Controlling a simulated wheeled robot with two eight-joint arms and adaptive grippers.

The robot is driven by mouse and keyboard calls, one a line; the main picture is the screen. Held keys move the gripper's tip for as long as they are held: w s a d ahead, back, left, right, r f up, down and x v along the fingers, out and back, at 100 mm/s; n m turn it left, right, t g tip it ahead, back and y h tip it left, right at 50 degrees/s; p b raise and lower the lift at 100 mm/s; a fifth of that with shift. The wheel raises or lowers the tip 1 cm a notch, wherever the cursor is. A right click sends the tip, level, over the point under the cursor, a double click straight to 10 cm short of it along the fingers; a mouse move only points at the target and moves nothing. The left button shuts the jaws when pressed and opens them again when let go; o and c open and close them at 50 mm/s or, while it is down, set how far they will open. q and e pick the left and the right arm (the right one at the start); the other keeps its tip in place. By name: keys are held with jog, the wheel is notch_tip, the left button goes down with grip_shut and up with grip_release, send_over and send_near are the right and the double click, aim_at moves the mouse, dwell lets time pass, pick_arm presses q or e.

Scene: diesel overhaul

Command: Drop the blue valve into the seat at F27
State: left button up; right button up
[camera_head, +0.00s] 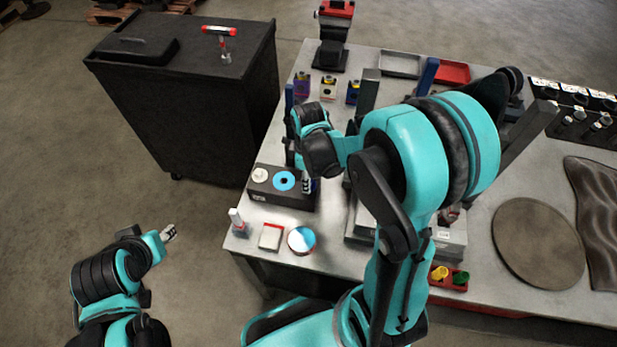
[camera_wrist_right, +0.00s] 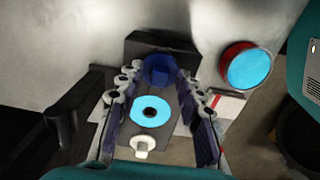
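A black block (camera_head: 265,193) at the table's left edge carries a white round piece (camera_head: 260,174) and a light blue disc (camera_head: 284,180). In the right wrist view the block also shows a dark blue round piece (camera_wrist_right: 158,70) at its far end, likely the blue valve. My right gripper (camera_head: 307,184) is over that end, its fingers (camera_wrist_right: 159,76) apart on either side of the dark blue piece; contact cannot be told. In the head view, my gripper hides that piece. No F27 label is readable. My left gripper (camera_head: 168,233) is off the table, its fingers unclear.
A round red-rimmed container with a blue top (camera_head: 301,239), a small red-and-white box (camera_head: 270,236) and a small bottle (camera_head: 237,222) stand in front of the block. A black cabinet (camera_head: 190,95) is at left. Tall posts (camera_head: 369,90) stand behind my right arm.

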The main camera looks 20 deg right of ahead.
grip_shut()
jog(key=shift+r+p, duration=2.3)
jog(key=shift+r, duration=0.75)
pick_arm(q)
notch_tip(320, 180, up, 5)
jog(key=shift+f, duration=0.2)
